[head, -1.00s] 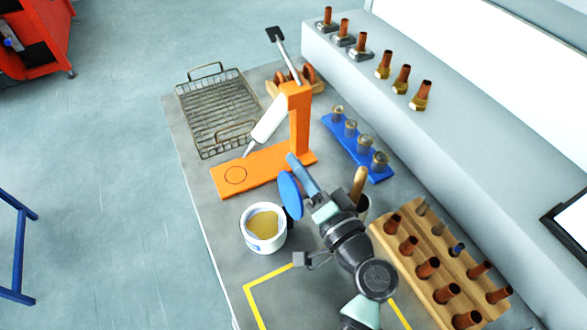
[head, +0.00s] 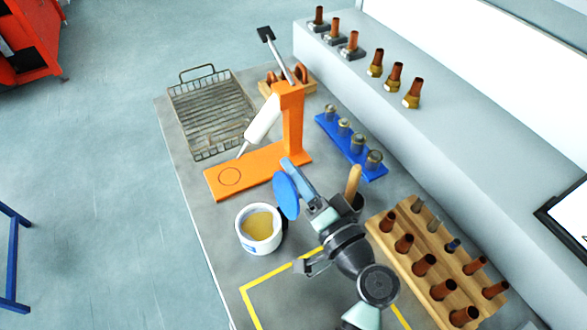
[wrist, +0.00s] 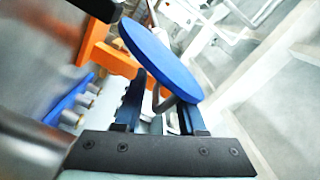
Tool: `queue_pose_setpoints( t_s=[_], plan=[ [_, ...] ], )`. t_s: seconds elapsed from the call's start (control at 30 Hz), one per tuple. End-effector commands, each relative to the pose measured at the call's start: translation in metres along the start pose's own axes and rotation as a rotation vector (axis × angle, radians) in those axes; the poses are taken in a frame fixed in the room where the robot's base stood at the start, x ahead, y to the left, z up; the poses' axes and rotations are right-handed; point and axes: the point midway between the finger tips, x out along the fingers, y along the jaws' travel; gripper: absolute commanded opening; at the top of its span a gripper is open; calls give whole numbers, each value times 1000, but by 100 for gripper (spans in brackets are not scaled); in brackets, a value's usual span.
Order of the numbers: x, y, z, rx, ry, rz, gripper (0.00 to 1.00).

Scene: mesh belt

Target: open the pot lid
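The white pot (head: 259,236) stands on the table with its top uncovered and yellowish contents showing. Its blue lid (head: 287,194) is tipped up, close to upright, beside the pot's right rim; I cannot tell whether lid and pot touch. My gripper (head: 290,180) is right behind the lid, on the side away from the pot. In the wrist view the lid (wrist: 160,60) lies across the fingertips, and a thin grey handle shows between the fingers. The fingers are apart, with gaps visible around the handle. The lid partly hides one finger.
An orange stand (head: 245,170) with a white tube is behind the pot, and a wire basket (head: 210,112) beyond it. A blue rack (head: 350,147), a wooden-handled tool (head: 353,183) and a wooden block (head: 425,265) with copper pieces stand right. The table left of the pot is clear.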

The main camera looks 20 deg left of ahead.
Motion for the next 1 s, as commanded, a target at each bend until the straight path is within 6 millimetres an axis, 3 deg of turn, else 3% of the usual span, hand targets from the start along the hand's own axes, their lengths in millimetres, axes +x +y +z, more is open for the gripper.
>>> queue_pose_setpoints(
  t_s=[0.3,0.5,0.7,0.97,1.0],
  plan=[
    [-70,4,2,0,3,5,40],
    [-103,2,1,2,1,4,40],
    [-117,1,2,1,-2,3,40],
    [-118,1,1,1,-2,3,40],
    [-118,1,1,3,-2,3,33]
  ],
)
